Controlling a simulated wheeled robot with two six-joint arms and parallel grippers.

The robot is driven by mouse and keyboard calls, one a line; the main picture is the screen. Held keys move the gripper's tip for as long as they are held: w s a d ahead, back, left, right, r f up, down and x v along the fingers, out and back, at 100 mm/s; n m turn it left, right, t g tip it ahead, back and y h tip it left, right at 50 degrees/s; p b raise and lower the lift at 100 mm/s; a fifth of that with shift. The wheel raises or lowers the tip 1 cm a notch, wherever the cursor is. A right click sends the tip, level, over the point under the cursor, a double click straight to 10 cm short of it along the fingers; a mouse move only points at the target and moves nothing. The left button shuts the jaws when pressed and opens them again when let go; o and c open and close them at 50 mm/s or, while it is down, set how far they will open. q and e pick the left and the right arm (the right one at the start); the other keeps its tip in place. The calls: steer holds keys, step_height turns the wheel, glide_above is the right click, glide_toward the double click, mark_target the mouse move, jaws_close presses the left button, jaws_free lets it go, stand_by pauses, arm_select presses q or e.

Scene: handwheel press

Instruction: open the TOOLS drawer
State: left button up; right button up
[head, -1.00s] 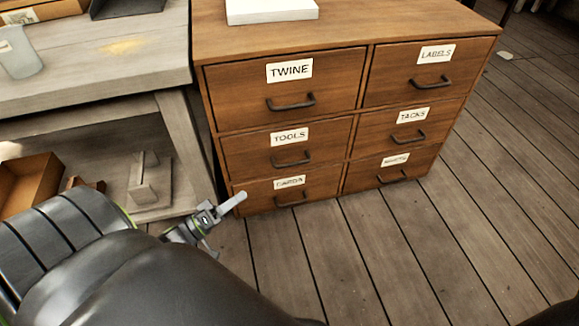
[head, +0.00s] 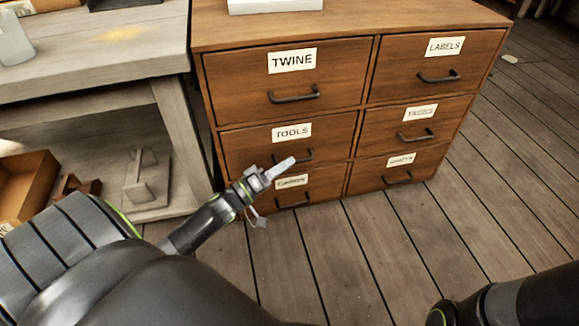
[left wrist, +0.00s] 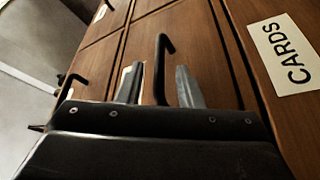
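The TOOLS drawer (head: 240,150) is the middle one in the left column of a wooden cabinet and is closed. Its label (head: 291,132) is readable in the head view; its dark bar handle (head: 308,155) is partly covered by my left gripper (head: 284,166). In the left wrist view, my left gripper (left wrist: 158,72) is open, with its two fingers on either side of a dark handle (left wrist: 162,48), which looks like the TOOLS one. Gaps show between fingers and bar. My right gripper is out of view.
The CARDS drawer, with its label (left wrist: 286,54) and handle (head: 293,201), lies just below. The TWINE drawer (head: 235,85) is above; another drawer column stands to the right. A grey workbench (head: 90,70) stands left. The plank floor (head: 400,250) in front is clear.

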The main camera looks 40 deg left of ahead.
arm_select(q)
steer(key=shift+x, duration=1.05)
jaws_close()
